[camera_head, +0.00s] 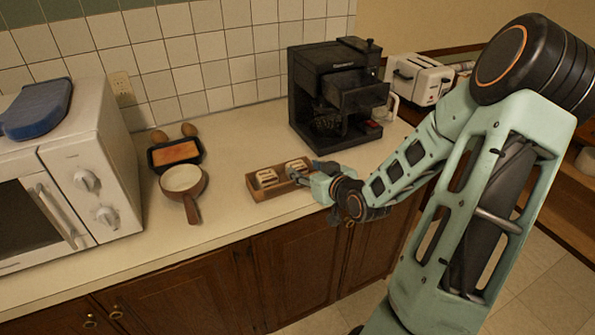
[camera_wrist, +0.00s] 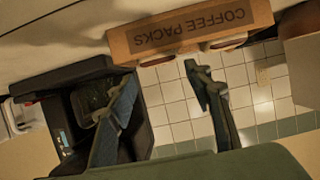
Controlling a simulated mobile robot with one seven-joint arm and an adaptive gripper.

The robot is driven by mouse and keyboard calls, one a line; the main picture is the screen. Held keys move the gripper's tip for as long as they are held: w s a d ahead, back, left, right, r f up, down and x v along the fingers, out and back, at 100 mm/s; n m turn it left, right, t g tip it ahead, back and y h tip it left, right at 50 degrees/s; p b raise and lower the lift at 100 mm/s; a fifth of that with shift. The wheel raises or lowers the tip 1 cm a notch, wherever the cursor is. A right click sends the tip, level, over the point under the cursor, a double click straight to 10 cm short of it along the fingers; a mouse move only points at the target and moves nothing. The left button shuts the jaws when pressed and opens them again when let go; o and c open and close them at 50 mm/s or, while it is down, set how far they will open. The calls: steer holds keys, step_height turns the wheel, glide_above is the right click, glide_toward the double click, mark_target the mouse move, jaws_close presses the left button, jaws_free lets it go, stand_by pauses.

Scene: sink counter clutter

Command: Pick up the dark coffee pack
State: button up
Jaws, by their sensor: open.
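A brown wooden box (camera_head: 274,189) sits near the counter's front edge, and its "COFFEE PACKS" label side (camera_wrist: 190,30) shows upside down at the top of the wrist view. Two packs with pale label faces, a left pack (camera_head: 266,177) and a right pack (camera_head: 296,165), are in it. I cannot tell which is the dark one. In the wrist view only small parts of the packs show past the box edge. My gripper (camera_head: 303,178) is at the right end of the box, beside the right pack. In the wrist view its fingers (camera_wrist: 160,76) are apart and empty.
A black coffee machine (camera_head: 335,100) stands behind the box, with a white toaster (camera_head: 418,80) to its right. A pan (camera_head: 184,180), a dark tray (camera_head: 174,153) and a microwave (camera_head: 70,170) are to the left. The counter between pan and box is clear.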

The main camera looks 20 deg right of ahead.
mark_target(297, 165)
steer(key=shift+p+x, duration=0.35)
steer(key=shift+x, duration=3.25)
steer(key=shift+s, duration=0.1)
steer(key=shift+c, duration=0.2)
steer(key=c, duration=0.5)
